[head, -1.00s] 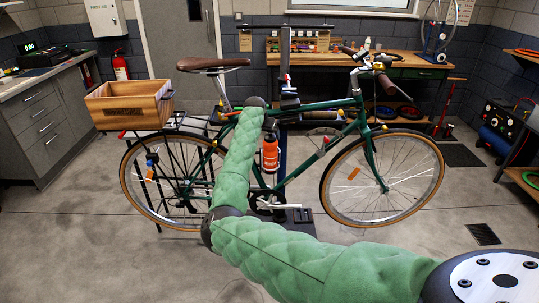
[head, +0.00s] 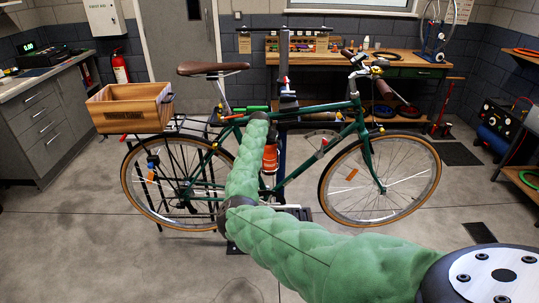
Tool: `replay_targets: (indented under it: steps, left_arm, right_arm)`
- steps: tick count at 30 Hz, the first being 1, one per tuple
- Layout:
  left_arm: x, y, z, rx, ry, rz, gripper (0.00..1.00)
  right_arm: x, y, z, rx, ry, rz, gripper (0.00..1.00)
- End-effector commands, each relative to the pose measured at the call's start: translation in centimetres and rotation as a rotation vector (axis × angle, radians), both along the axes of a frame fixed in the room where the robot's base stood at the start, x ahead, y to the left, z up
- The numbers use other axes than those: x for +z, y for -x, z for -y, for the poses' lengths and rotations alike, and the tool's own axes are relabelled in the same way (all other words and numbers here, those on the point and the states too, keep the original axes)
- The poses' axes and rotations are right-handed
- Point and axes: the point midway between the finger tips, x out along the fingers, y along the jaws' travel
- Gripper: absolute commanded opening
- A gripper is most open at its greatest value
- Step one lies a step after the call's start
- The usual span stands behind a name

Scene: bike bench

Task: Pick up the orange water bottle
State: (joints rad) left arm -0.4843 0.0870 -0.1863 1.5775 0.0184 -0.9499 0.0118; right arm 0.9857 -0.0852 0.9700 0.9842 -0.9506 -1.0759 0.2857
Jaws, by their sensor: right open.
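The orange water bottle (head: 270,160) stands upright at the green bicycle's frame (head: 318,168), in the middle of the head view. Its left side is partly covered by my green padded right forearm. My right gripper (head: 271,138) is mostly hidden behind the end of that forearm. Only a dark part shows close above the bottle, and its jaws are open. I cannot tell whether it touches the bottle. My left gripper is not in view.
The bicycle hangs on a repair stand (head: 284,70) with small tools on its tray. A wooden crate (head: 130,118) sits on the rear rack. A workbench (head: 400,70) stands behind. The floor in front is clear.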

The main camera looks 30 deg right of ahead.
Motion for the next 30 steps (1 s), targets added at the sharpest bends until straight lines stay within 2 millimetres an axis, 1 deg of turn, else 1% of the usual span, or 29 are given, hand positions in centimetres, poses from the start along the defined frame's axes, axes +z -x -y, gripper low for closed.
replay_targets:
  steps: [4, 9, 10, 22, 30]
  left_arm:
    - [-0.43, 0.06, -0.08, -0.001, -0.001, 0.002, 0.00]
    - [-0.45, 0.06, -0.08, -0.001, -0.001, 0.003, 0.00]
    - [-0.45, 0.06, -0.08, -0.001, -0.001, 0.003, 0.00]
    - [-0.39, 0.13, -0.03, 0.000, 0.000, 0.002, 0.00]
    - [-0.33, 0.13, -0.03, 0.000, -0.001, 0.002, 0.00]
  right_arm:
    - [-0.40, -0.20, 0.12, 0.001, 0.000, 0.000, 0.89]
    - [-0.42, -0.20, 0.12, 0.001, 0.001, 0.001, 0.89]
    - [-0.42, -0.19, 0.13, 0.001, 0.001, 0.001, 0.87]
    - [-0.41, -0.19, 0.12, 0.001, 0.000, 0.000, 0.09]
    - [-0.23, -0.21, 0.18, 0.001, 0.001, 0.001, 0.09]
